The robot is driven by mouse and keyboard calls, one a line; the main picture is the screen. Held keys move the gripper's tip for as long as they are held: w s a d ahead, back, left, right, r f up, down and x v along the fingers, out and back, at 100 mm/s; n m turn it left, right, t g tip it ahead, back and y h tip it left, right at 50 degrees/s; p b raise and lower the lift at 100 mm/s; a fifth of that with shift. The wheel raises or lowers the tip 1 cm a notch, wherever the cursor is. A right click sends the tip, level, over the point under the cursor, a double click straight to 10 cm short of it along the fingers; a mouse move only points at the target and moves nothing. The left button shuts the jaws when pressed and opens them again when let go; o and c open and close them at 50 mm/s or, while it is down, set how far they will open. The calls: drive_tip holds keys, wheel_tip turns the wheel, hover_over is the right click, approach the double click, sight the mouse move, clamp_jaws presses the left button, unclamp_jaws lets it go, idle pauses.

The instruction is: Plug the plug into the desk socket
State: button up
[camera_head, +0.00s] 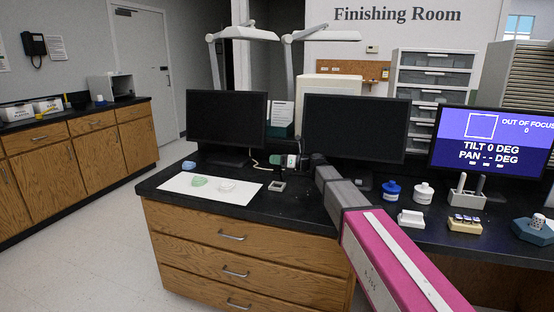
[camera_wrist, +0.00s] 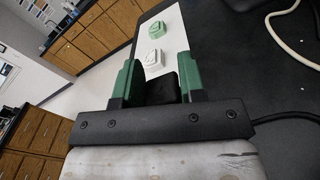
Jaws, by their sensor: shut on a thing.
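In the wrist view my gripper (camera_wrist: 158,78) has its two green fingers shut on a black plug (camera_wrist: 161,90). A black cable (camera_wrist: 290,116) shows to the right of the gripper. In the head view my gripper (camera_head: 297,161) is small and partly hidden at the end of my pink and grey arm, above the black desk between the two dark monitors. A small grey box with a dark square top, which looks like the desk socket (camera_head: 277,186), sits on the desk just below and left of the gripper. I cannot make out the socket in the wrist view.
A white sheet (camera_head: 211,195) with a green dental model (camera_head: 199,181) and a white one (camera_head: 227,186) lies left of the socket. Dark monitors (camera_head: 226,118) (camera_head: 355,127) stand behind. A pale cable (camera_wrist: 283,32) curves over the desk. Bottles (camera_head: 391,191) stand to the right.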

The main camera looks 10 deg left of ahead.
sight(276, 173)
drive_tip(key=shift+f, duration=2.55)
drive_tip(key=shift+f, duration=0.65)
idle(1.2)
drive_tip(key=o, duration=1.2)
